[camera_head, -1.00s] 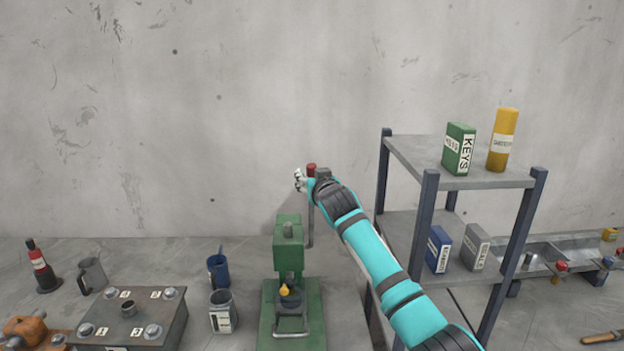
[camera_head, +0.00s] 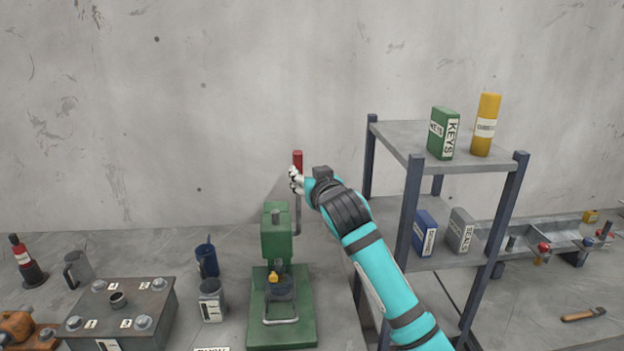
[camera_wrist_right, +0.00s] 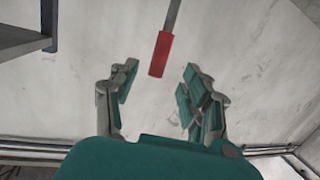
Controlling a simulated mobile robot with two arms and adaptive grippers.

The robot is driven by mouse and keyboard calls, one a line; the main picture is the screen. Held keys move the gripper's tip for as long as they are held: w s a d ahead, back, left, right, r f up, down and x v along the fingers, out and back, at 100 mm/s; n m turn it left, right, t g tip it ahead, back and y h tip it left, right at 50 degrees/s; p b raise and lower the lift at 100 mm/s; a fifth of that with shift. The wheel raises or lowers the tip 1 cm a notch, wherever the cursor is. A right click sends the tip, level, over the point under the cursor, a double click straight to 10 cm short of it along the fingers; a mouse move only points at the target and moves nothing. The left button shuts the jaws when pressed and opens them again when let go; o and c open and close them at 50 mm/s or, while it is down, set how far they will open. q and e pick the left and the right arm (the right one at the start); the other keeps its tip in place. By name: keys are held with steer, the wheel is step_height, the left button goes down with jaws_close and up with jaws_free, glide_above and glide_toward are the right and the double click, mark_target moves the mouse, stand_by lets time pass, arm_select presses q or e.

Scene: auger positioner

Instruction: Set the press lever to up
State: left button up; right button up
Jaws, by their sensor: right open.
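The green press (camera_head: 277,240) stands on the bench, on a green base plate. Its lever (camera_head: 297,212) rises at the press's right side and points up, with a red handle (camera_head: 298,161) at the top. My right gripper (camera_head: 295,181) is open beside the lever, just below the red handle in the head view. In the right wrist view the red handle (camera_wrist_right: 160,54) shows ahead of and between the open fingers (camera_wrist_right: 153,92), with clear gaps to both. My left gripper is not in view.
A shelf unit (camera_head: 408,195) stands right of the press, close to my right arm, holding a green KEYS box (camera_head: 443,133) and a yellow cylinder (camera_head: 486,125). Left of the press are mugs (camera_head: 211,300) and a bolted metal block (camera_head: 120,312). The wall behind is bare.

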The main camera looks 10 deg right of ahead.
steer(key=shift+v, duration=1.1)
steer(key=shift+d+f, duration=0.1)
